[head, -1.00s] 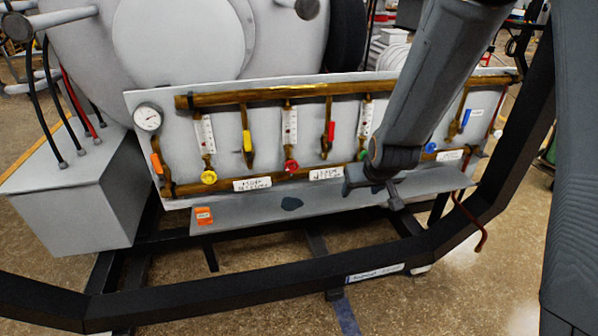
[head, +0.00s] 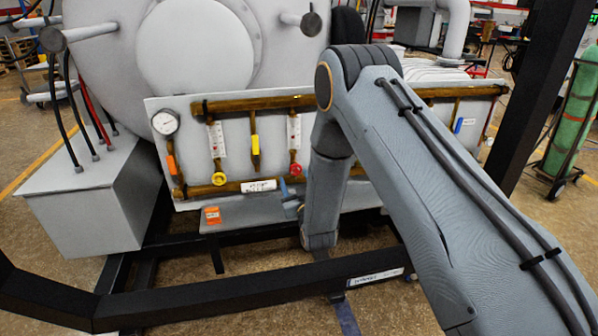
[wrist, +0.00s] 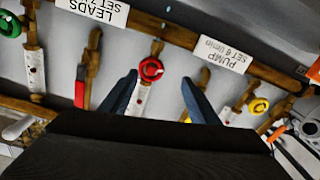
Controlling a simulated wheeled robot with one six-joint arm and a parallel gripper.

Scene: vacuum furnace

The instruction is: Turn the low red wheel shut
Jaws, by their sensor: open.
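The low red wheel (head: 295,170) sits at the foot of a white flow tube on the panel in the head view, just left of my forearm. The wrist view shows the red wheel (wrist: 151,69) face on, with a dark centre. My gripper (wrist: 160,77) is open, its two blue fingers reaching toward the panel on either side of the wheel in that view. Whether they touch it or how far off they are, I cannot tell. In the head view my gripper (head: 288,192) shows only partly, just below the wheel, the rest hidden by my arm.
A yellow wheel (head: 219,179) is left of the red one; a green wheel (wrist: 9,24) shows in the wrist view. A yellow-handled valve (head: 255,145) and a red lever (wrist: 80,93) flank it. A label (head: 258,186) and brown pipes line the panel. A black frame rail (head: 230,295) runs in front.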

